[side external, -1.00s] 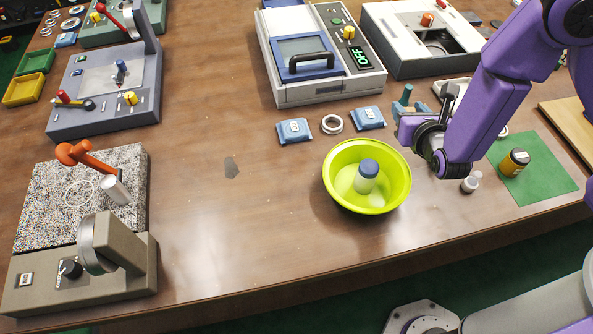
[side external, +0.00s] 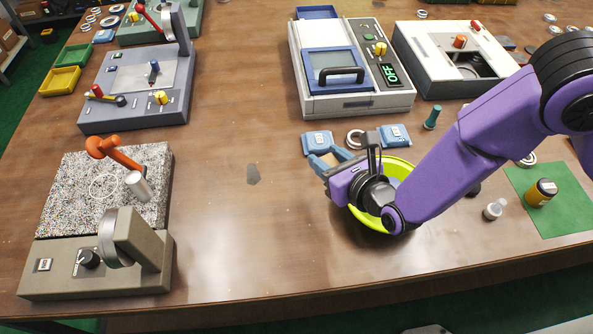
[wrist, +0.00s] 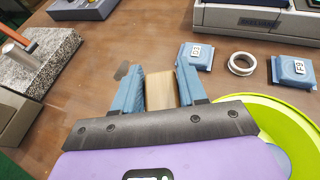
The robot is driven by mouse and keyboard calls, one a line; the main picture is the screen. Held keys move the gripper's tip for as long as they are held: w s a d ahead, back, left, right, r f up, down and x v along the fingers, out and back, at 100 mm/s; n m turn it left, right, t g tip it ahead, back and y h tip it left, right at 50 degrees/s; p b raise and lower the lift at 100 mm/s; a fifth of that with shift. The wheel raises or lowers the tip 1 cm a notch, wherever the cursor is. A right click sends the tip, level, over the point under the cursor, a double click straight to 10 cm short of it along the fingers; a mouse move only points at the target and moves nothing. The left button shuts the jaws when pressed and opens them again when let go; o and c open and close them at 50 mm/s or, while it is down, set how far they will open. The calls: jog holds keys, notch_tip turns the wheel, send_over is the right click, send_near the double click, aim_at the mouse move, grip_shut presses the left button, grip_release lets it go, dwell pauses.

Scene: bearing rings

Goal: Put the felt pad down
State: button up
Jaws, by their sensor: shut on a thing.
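In the side view my gripper largely hides the pad.
The lime-green bowl (side external: 398,166) is under and right of my wrist. Blue packets (side external: 317,142) and (side external: 394,135) and a metal ring (side external: 355,138) lie behind it. The table (side external: 225,230) to the left is clear, except a dark grey patch (side external: 253,174). The grey granite-topped stand (side external: 70,200) is further left.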

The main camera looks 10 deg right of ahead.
send_over(296, 180)
notch_tip(296, 180, down, 7)
jog(key=shift+f, duration=1.6)
jog(key=shift+f, duration=0.15)
jog(key=o, duration=1)
jog(key=shift+o, duration=0.2)
jog(key=shift+r, duration=0.2)
jog(key=v, duration=1.2)
